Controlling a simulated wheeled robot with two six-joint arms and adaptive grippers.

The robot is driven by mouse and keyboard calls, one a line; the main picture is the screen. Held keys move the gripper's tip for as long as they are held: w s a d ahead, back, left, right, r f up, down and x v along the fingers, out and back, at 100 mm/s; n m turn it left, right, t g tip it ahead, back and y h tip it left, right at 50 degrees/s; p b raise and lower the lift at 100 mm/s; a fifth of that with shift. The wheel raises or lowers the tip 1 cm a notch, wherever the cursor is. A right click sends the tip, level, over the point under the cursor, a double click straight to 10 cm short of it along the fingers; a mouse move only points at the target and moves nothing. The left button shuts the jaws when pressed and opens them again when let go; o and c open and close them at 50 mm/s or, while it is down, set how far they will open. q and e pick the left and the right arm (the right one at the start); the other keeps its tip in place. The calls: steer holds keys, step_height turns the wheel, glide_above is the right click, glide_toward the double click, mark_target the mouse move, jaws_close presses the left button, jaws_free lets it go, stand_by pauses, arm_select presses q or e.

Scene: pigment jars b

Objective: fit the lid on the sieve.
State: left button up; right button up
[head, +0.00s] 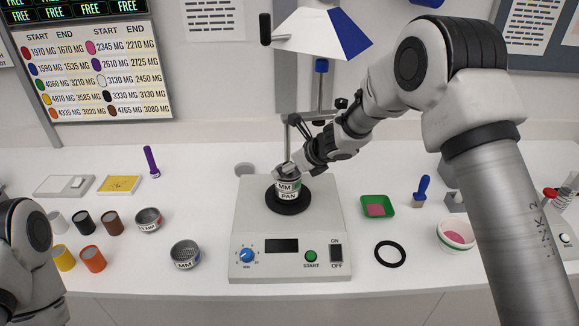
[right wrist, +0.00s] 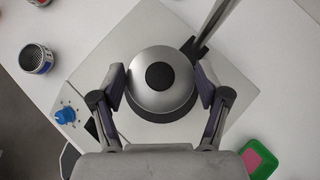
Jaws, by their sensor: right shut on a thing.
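The silver domed lid with a dark round centre (right wrist: 158,78) sits between the fingers of my right gripper (right wrist: 160,88), which is shut on it. In the head view my right gripper (head: 288,170) is at the top of the small stack on the shaker, and its fingers largely hide the lid. The stack, a sieve marked MM (head: 288,187) over a pan marked PAN (head: 288,196), stands upright on the shaker's black round plate (head: 288,207). I cannot tell whether the lid touches the sieve rim. My left gripper is out of view; only part of its arm shows.
The shaker (head: 240,225) has a post and clamp behind the stack. Two other sieves (head: 185,254) (head: 149,220) and several coloured jars (head: 93,259) stand left. A green tray (head: 377,206), black ring (head: 390,254), brush (head: 422,190) and white bowl (head: 455,233) lie right.

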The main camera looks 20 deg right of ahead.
steer(key=shift+f+b, duration=0.4)
steer(key=shift+f, duration=0.1)
steer(key=o, duration=1.2)
steer(key=shift+r, duration=0.1)
steer(key=shift+c, duration=0.2)
steer(key=v, duration=1.2)
